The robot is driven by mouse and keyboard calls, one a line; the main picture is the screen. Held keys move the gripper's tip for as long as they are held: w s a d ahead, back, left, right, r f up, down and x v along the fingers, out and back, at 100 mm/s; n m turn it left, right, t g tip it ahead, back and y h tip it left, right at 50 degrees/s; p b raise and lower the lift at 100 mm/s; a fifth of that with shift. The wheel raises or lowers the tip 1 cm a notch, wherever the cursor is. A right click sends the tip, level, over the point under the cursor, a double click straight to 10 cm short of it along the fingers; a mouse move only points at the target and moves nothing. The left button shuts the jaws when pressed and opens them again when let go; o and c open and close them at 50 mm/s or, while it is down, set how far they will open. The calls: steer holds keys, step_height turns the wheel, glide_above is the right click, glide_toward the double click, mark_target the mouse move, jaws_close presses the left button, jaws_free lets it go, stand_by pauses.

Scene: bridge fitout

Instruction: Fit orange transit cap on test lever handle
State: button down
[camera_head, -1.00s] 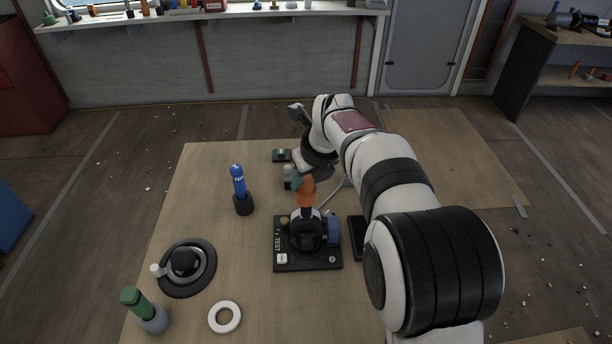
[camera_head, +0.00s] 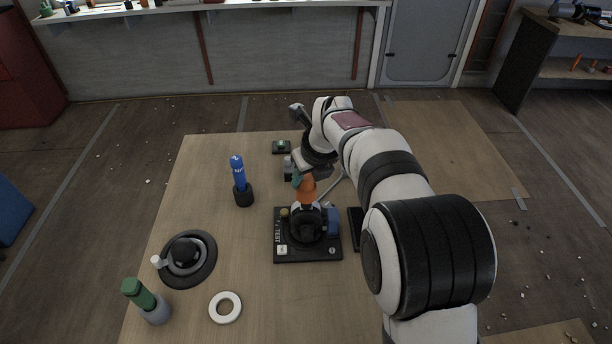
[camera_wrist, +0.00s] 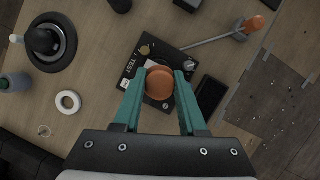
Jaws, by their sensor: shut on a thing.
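The orange cap (camera_head: 306,190) is held between the teal fingers of my gripper (camera_wrist: 164,78), which is shut on it. In the wrist view the round top of the cap (camera_wrist: 160,86) faces the camera. The black TEST panel (camera_head: 285,254) lies on the table below, with a dark, round-based lever unit (camera_head: 306,228) in its middle. The cap is directly over the upper part of this unit. The lever handle is largely hidden by the cap, and I cannot tell whether the cap touches or sits on it.
A blue bottle (camera_head: 238,172) stands in a black holder left of the panel. A black round base (camera_head: 186,260), a green-topped bottle (camera_head: 146,300) and a white ring (camera_head: 225,307) are at front left. A metal rod with an orange end (camera_wrist: 254,24) shows beyond the panel.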

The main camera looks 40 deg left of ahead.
steer(key=shift+f, duration=0.35)
steer(key=shift+f, duration=0.35)
steer(key=shift+f, duration=0.1)
steer(key=shift+c, duration=1.9)
jaws_free()
steer(key=v, duration=1.6)
steer(key=shift+f, duration=0.15)
